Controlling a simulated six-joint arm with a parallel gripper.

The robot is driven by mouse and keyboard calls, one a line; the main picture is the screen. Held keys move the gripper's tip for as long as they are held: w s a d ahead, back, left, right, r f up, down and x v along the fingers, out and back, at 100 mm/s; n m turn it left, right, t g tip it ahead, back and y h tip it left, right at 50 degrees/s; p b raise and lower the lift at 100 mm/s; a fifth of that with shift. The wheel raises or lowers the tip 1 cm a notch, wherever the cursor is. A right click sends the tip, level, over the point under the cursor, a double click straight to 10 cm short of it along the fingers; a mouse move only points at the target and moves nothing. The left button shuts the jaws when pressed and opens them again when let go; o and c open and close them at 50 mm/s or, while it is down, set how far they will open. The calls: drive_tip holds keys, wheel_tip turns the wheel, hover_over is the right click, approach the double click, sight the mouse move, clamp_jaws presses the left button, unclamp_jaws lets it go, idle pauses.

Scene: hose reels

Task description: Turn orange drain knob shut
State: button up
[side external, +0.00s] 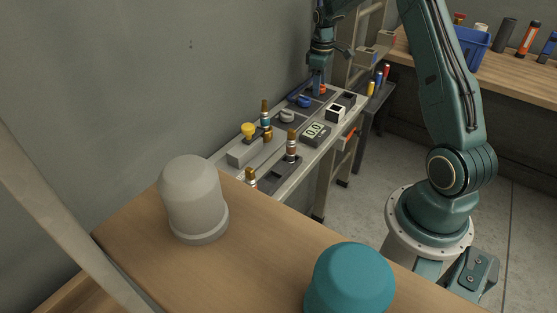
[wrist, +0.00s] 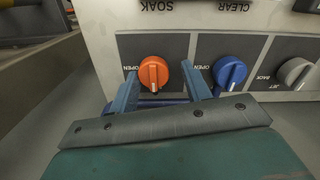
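The orange drain knob (wrist: 154,72) sits on a dark panel in the wrist view, with a white pointer mark at its lower edge and the word OPEN to its left. In the side external view the orange knob (side external: 323,89) shows partly behind my gripper. My gripper (wrist: 161,76) is open, with one finger on each side of the orange knob. I cannot tell whether either finger touches it. In the side external view my gripper (side external: 318,87) points down at the far end of the bench panel.
A blue knob (wrist: 231,72) stands close to the right finger, and a grey knob (wrist: 296,73) is farther right.

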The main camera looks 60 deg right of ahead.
drive_tip(key=shift+o, duration=0.9)
drive_tip(key=shift+a, duration=0.1)
drive_tip(key=shift+d+r, duration=0.2)
drive_tip(key=shift+r, duration=0.3)
wheel_tip(320, 180, up, 13)
drive_tip(key=shift+a, duration=0.45)
